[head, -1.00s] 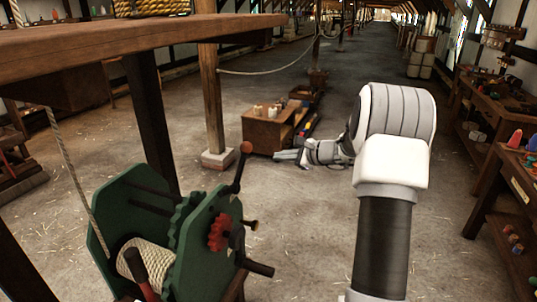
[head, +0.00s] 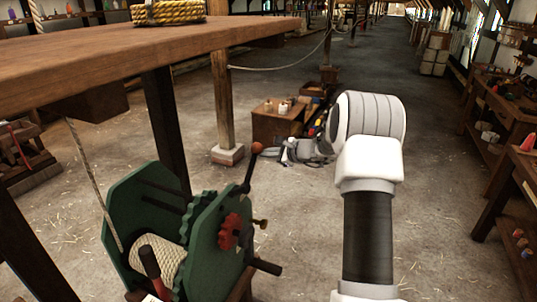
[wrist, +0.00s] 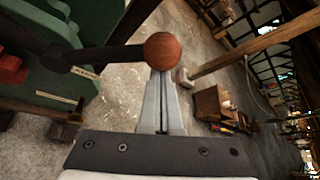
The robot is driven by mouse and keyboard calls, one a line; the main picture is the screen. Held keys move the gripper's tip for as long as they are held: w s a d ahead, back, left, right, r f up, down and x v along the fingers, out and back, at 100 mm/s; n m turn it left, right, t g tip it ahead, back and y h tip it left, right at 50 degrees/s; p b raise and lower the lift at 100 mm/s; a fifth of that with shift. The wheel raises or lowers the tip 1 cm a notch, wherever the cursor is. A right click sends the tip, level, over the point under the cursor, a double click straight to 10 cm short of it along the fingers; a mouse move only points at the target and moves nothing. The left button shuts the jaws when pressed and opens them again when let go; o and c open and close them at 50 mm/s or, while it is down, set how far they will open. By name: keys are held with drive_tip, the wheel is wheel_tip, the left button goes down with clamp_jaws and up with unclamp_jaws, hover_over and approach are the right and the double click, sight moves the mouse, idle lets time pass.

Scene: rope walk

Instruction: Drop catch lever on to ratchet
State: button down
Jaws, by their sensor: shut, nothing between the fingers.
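The green winch (head: 206,238) stands below the bench, with pale rope on its drum. A dark catch lever (head: 249,172) with an orange-red ball knob (head: 257,148) stands up, slightly tilted, at its right side. A red toothed wheel, apparently the ratchet (head: 229,232), sits on the side plate below the lever. My gripper (head: 282,155) is to the right of the knob in the head view. In the wrist view my gripper (wrist: 160,78) is shut and empty, with the knob (wrist: 162,51) right at its fingertips. I cannot tell whether they touch.
The wooden bench top (head: 140,50) overhangs the winch at the left. A brass knob (head: 262,223) and a dark handle (head: 265,267) stick out from the winch's right side. A wooden post (head: 222,105) and box (head: 277,125) stand beyond. Floor at centre right is clear.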

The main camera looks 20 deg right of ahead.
sight(253, 150)
drive_tip(key=shift+s+a+b, duration=0.1)
drive_tip(key=shift+b, duration=0.9)
drive_tip(key=shift+r+b, duration=0.2)
drive_tip(key=shift+b, duration=0.15)
drive_tip(key=shift+s+a+r+n+t+b, duration=0.15)
drive_tip(key=shift+n+t+b, duration=0.15)
drive_tip(key=shift+b, duration=0.3)
drive_tip(key=shift+s+a+b, duration=0.1)
drive_tip(key=shift+b, duration=0.8)
drive_tip(key=s+a+r+n+t+b, duration=0.1)
drive_tip(key=b, duration=0.7)
drive_tip(key=s+a+r+n+t+h+b, duration=0.1)
drive_tip(key=a+n+b, duration=0.1)
drive_tip(key=b, duration=0.6)
drive_tip(key=shift+s+r+t, duration=0.1)
drive_tip(key=shift+s+t, duration=0.2)
drive_tip(key=shift+s, duration=0.05)
drive_tip(key=b, duration=0.3)
drive_tip(key=s+a+r+n+b, duration=0.1)
drive_tip(key=b, duration=0.1)
drive_tip(key=shift+s+a+n+t+h+b, duration=0.2)
drive_tip(key=shift+s+n+t+h+b, duration=0.1)
drive_tip(key=shift+t+b, duration=0.1)
drive_tip(key=shift+s+a+r+b, duration=0.45)
drive_tip(key=shift+s+a+b, duration=0.05)
drive_tip(key=shift+b, duration=0.45)
